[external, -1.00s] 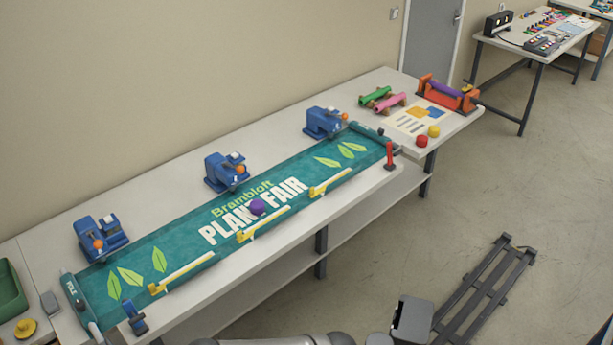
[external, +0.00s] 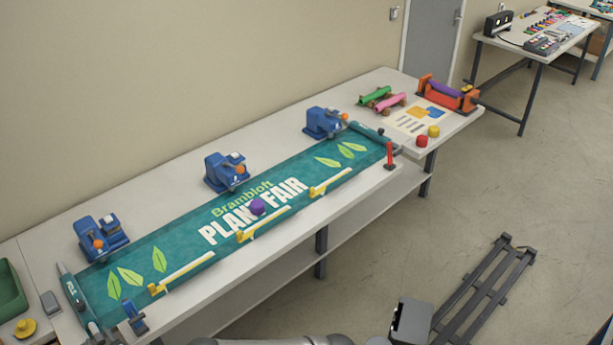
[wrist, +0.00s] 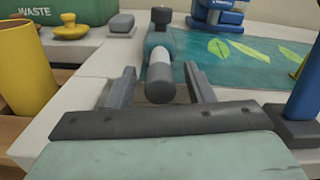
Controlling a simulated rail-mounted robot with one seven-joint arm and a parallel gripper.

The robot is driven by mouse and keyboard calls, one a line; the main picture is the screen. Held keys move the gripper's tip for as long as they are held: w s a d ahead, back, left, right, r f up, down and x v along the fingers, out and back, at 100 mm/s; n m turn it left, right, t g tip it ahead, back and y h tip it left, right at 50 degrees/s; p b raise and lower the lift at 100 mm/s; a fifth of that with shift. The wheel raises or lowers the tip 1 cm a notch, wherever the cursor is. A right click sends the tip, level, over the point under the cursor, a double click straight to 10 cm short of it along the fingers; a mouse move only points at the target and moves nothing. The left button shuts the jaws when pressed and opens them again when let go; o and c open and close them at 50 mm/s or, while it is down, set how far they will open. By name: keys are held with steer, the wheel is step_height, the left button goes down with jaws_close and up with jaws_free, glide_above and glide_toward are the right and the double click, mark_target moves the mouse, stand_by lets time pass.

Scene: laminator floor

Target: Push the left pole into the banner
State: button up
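The teal banner (external: 225,235) lies flat along the table, printed "Brambloft Plant Fair". The left pole (external: 73,292) lies along its left end, with its dark far tip projecting past the banner's back edge. In the wrist view the pole (wrist: 161,62) runs straight away from me, with a grey rounded near end, a white band and a teal section. My gripper (wrist: 160,72) is open, its two fingers on either side of the pole's near end with a gap on each side. My gripper is outside the external view.
Blue clamp-like devices (external: 101,240) stand behind the banner and yellow bars (external: 182,272) lie along its front. A blue post (wrist: 304,85) stands close at my right. A yellow cylinder (wrist: 24,70) and green waste bin (wrist: 65,10) are at left.

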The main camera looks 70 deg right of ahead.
steer(key=b+v, duration=0.1)
steer(key=v, duration=1.6)
steer(key=shift+s, duration=0.2)
steer(key=shift+a, duration=0.1)
steer(key=shift+f+b, duration=0.15)
steer(key=shift+b, duration=0.45)
steer(key=c, duration=0.7)
steer(key=shift+w+f+b, duration=0.1)
steer(key=shift+f+b, duration=0.2)
steer(key=shift+b, duration=0.75)
jaws_close()
steer(key=m+g+b, duration=0.1)
steer(key=m+b, duration=0.1)
steer(key=b, duration=1)
glide_toward(102, 342)
steer(key=shift+y, duration=0.4)
steer(key=x, duration=0.7)
steer(key=shift+r, duration=0.15)
